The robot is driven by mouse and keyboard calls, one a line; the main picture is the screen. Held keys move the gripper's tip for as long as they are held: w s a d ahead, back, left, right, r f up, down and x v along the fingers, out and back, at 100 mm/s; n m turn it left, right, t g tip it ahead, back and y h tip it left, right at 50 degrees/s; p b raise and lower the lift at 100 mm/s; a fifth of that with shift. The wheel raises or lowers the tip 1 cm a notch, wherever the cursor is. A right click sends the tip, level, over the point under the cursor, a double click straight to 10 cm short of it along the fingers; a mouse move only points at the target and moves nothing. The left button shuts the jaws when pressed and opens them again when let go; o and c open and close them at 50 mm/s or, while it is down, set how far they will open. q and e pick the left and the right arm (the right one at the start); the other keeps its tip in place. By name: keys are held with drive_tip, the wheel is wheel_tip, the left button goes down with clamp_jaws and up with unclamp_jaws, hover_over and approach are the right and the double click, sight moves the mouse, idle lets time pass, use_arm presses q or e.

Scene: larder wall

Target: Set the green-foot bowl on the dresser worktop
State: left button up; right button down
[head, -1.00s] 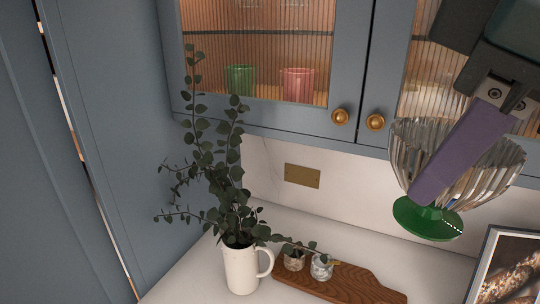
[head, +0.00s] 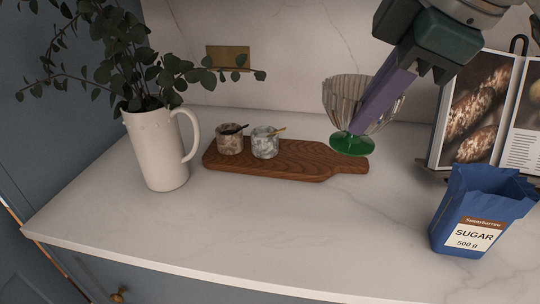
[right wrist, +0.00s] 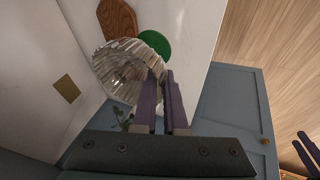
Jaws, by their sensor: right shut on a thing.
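The green-foot bowl (head: 342,97) is ribbed clear glass on a round green foot (head: 352,145). My right gripper (head: 364,124) is shut on the bowl's wall, its purple fingers coming down from the upper right. The bowl is roughly upright, its foot overlapping the board's narrow end in the head view; I cannot tell if it touches anything. The right wrist view shows the bowl (right wrist: 122,68) at the fingertips of the right gripper (right wrist: 160,78). The dresser worktop (head: 250,220) is pale marble. Dark purple finger-like parts, probably my left gripper (right wrist: 308,150), show at that view's right edge.
A wooden board (head: 285,163) holds two small marbled pots (head: 265,142). A white jug (head: 157,150) with leafy stems stands left. A blue sugar bag (head: 475,220) and an open book on a stand (head: 475,110) are right. The front middle of the worktop is clear.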

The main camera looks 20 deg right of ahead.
drive_tip(key=shift+d+f, duration=0.25)
drive_tip(key=shift+f, duration=0.4)
wheel_tip(320, 180, down, 19)
drive_tip(key=b, duration=0.3)
drive_tip(key=shift+f, duration=0.15)
use_arm(q)
wheel_tip(320, 180, down, 4)
drive_tip(key=shift+r, duration=0.1)
use_arm(e)
drive_tip(key=shift+w+f, duration=0.1)
drive_tip(key=shift+f, duration=0.05)
drive_tip(key=shift+f, duration=0.15)
drive_tip(key=c, duration=1)
unclamp_jaws()
